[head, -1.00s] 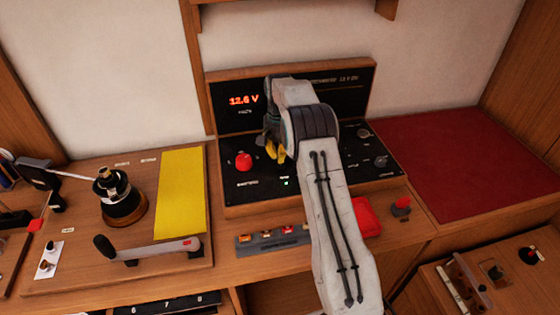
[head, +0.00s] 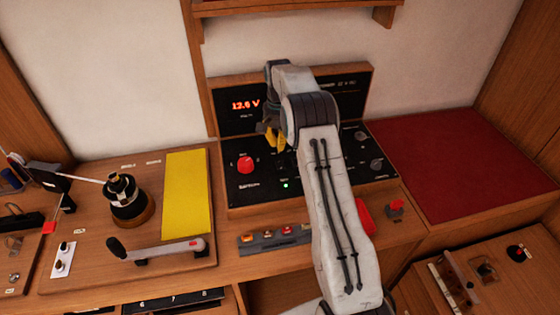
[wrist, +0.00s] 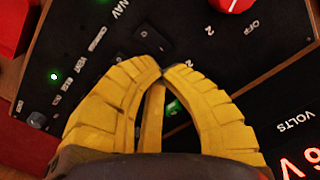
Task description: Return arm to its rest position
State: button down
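My gripper (head: 275,137) has yellow fingers and hangs over the black control panel (head: 240,187), to the right of a red knob (head: 246,165). In the wrist view my gripper (wrist: 162,72) has its two fingertips together, with nothing seen held between them. My white arm (head: 335,210) reaches forward from the bottom of the head view and hides the middle of the panel. A green light (head: 286,185) is lit on the panel; in the wrist view a green light (wrist: 54,77) shows at left.
The display (head: 245,104) reads about 12.6 V. A row of switches (head: 275,237) and a red block (head: 366,217) are close to my arm. At left are a yellow mat (head: 188,190), a lever (head: 160,249) and a black-and-brass winch (head: 125,195). A shelf (head: 300,8) is above.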

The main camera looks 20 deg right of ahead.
dwell(0.5)
jog(key=s+a+r+n+t, duration=0.15)
jog(key=s+a+r, duration=0.25)
jog(key=s+r, duration=0.45)
jog(key=s+a+r+n+t, duration=0.1)
jog(key=s+a+r+n, duration=0.25)
jog(key=s+r, duration=0.5)
jog(key=s+a+n+t, duration=0.1)
jog(key=s+a, duration=0.1)
jog(key=s, duration=0.8)
jog(key=s+a+f+n+t, duration=0.1)
jog(key=s+a+n, duration=0.1)
jog(key=s, duration=0.8)
jog(key=shift+s+a+b, duration=0.15)
jog(key=shift+a+b, duration=0.2)
jog(key=shift+a, duration=0.05)
